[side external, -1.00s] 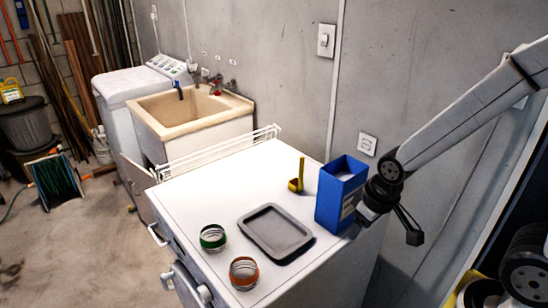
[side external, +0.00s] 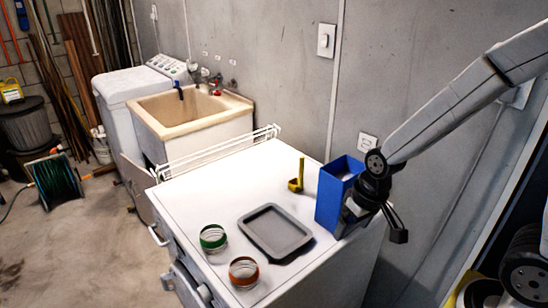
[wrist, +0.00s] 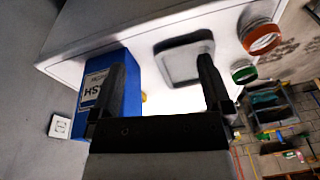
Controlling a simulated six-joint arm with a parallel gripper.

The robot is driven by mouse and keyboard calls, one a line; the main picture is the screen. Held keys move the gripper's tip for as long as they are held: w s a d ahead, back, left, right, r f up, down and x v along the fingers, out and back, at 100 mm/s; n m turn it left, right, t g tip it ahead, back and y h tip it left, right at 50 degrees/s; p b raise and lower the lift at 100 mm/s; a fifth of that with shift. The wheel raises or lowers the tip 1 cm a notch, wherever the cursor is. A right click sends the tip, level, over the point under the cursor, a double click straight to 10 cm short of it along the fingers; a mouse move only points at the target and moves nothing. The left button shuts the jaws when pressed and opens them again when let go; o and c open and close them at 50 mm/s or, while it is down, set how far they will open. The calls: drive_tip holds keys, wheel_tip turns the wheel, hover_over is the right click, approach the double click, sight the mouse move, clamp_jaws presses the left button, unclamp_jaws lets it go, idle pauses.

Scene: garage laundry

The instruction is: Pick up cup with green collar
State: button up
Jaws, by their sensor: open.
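The cup with the green collar (side external: 213,238) stands on the white top at its front left; it also shows in the wrist view (wrist: 244,72). A similar cup with an orange-red collar (side external: 244,272) stands near it, closer to the front edge, and shows in the wrist view (wrist: 262,38). My gripper (side external: 388,224) is open and empty at the right edge of the white top, beside the blue box and apart from both cups. In the wrist view my two fingers (wrist: 162,88) are spread wide with nothing held between them.
A blue box (side external: 330,196) stands right by my gripper. A grey tray (side external: 246,219) lies between the box and the cups. A yellow scoop (side external: 296,185) stands behind the tray. A white rack (side external: 215,152) lines the back left edge; the wall (side external: 420,70) is behind.

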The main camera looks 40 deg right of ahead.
sight(212, 235)
drive_tip(key=w+a+f+m+y, duration=0.2)
drive_tip(key=w+a+m, duration=0.1)
drive_tip(key=w+m, duration=0.1)
drive_tip(key=w+a+f+m+g+y, duration=0.1)
drive_tip(key=w+a+m+y, duration=0.1)
drive_tip(key=w+m, duration=0.2)
drive_tip(key=w+a+f+m+y, duration=0.2)
drive_tip(key=w+a+m, duration=0.1)
drive_tip(key=w, duration=0.2)
drive_tip(key=shift+w+a+f+m+y, duration=0.15)
drive_tip(key=shift+a+f+m+y, duration=0.15)
drive_tip(key=shift+m, duration=0.1)
drive_tip(key=w+a+f+m+t+y, duration=0.1)
drive_tip(key=w+m, duration=0.1)
drive_tip(key=w, duration=0.1)
drive_tip(key=w+a+f+m+t+y, duration=0.1)
drive_tip(key=w+m+y, duration=0.1)
drive_tip(key=w+m, duration=0.1)
drive_tip(key=w+a+f+m+t+y, duration=0.1)
drive_tip(key=w+m, duration=0.2)
drive_tip(key=w, duration=0.2)
drive_tip(key=shift+w+a+f+y, duration=0.15)
drive_tip(key=shift+a+f+y, duration=0.2)
drive_tip(key=shift+a+y, duration=0.05)
drive_tip(key=shift+w+f+m+t+y, duration=0.1)
drive_tip(key=shift+w+m+t+y, duration=0.2)
drive_tip(key=shift+w+m+t, duration=0.25)
drive_tip(key=shift+x, duration=3.95)
drive_tip(key=shift+s, duration=0.1)
drive_tip(key=c, duration=0.9)
